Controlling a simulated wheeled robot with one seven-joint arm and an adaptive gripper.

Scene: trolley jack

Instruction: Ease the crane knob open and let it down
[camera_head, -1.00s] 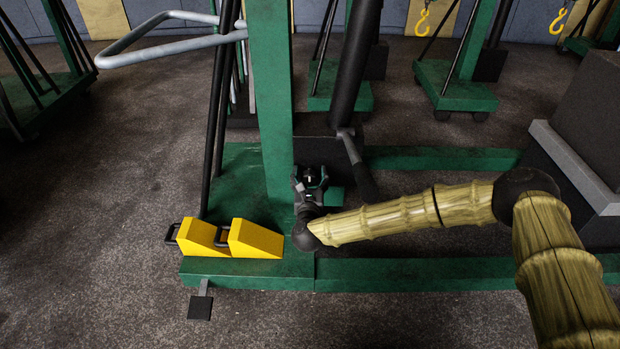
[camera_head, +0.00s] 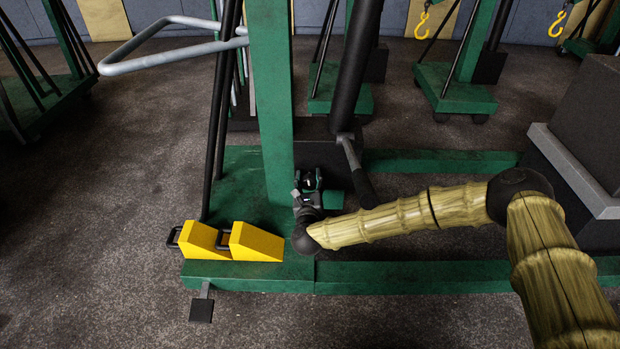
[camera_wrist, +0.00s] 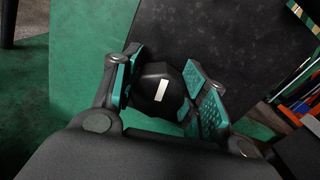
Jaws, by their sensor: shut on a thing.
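The crane is a green frame with an upright post (camera_head: 270,110) and a black ram (camera_head: 352,75). Its black knob (camera_wrist: 158,88), marked with a white stripe, sits between my gripper's teal pads in the wrist view. My gripper (camera_wrist: 160,92) is shut on the knob, with a pad against each side. In the head view my gripper (camera_head: 308,184) is low beside the foot of the post, and the knob is mostly hidden there by the fingers. A black pump lever with a grey socket (camera_head: 350,155) slants down just right of my gripper.
Two yellow wedge chocks (camera_head: 228,241) lie on the crane base left of my wrist. Green legs (camera_head: 440,160) run to the right. A dark block with a grey edge (camera_head: 575,168) stands at the right. Other cranes stand behind. Floor in front is clear.

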